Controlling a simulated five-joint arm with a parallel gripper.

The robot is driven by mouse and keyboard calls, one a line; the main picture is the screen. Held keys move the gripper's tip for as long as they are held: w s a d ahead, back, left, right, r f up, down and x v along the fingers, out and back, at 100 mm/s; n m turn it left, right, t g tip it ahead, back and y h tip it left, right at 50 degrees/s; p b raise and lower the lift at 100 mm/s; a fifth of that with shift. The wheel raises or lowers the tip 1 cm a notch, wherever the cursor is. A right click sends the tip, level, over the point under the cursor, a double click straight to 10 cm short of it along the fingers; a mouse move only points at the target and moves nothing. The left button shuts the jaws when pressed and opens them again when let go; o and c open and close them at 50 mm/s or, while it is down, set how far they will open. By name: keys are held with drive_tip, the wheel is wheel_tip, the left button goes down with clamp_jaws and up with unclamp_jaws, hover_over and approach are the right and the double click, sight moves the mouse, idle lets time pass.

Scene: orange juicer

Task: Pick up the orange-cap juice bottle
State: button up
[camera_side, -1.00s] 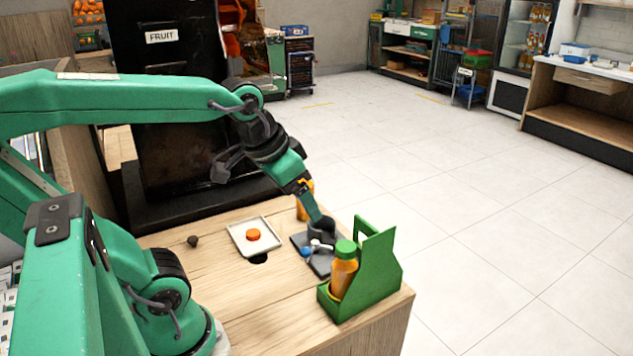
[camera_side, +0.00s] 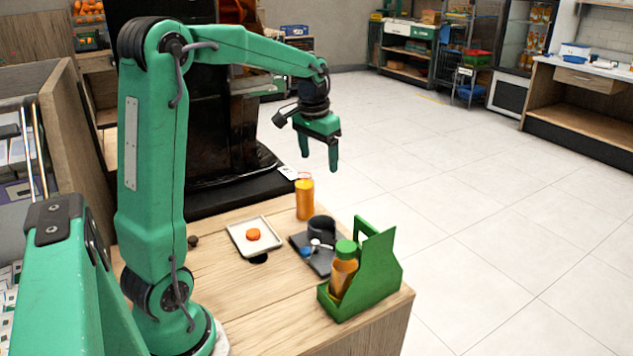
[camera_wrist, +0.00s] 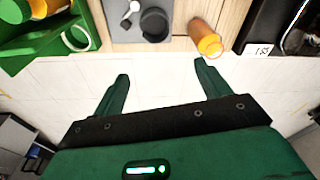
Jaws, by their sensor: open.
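An orange juice bottle (camera_side: 304,202) stands upright at the table's far edge, behind the black holder. Its top looks open, but I cannot tell for sure. In the wrist view the bottle (camera_wrist: 205,38) shows at the upper right, beyond the right finger's tip. An orange cap (camera_side: 253,235) lies on a white square tray (camera_side: 236,246). My gripper (camera_side: 318,158) is raised above and beyond the bottle, pointing down, open and empty. In the wrist view both fingers of my gripper (camera_wrist: 161,70) are apart with only floor between them.
A green carrier (camera_side: 375,275) at the front right holds a green-capped juice bottle (camera_side: 343,270). A black tray (camera_side: 315,262) carries a round holder (camera_side: 321,227) and small blue and white pieces. A dark FRUIT machine stands behind, with a label card (camera_wrist: 257,49). The table's front middle is clear.

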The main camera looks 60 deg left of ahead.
drive_tip(key=n+g, duration=0.1)
hover_over(304, 186)
drive_tip(key=w+a, duration=0.1)
drive_tip(key=a, duration=0.1)
drive_tip(key=shift+h, duration=0.3)
wheel_tip(304, 186, down, 8)
drive_tip(key=shift+f, duration=0.15)
drive_tip(key=shift+f, duration=3.8)
drive_tip(key=c, duration=1.2)
drive_tip(key=shift+c, duration=0.4)
drive_tip(key=shift+r, duration=0.15)
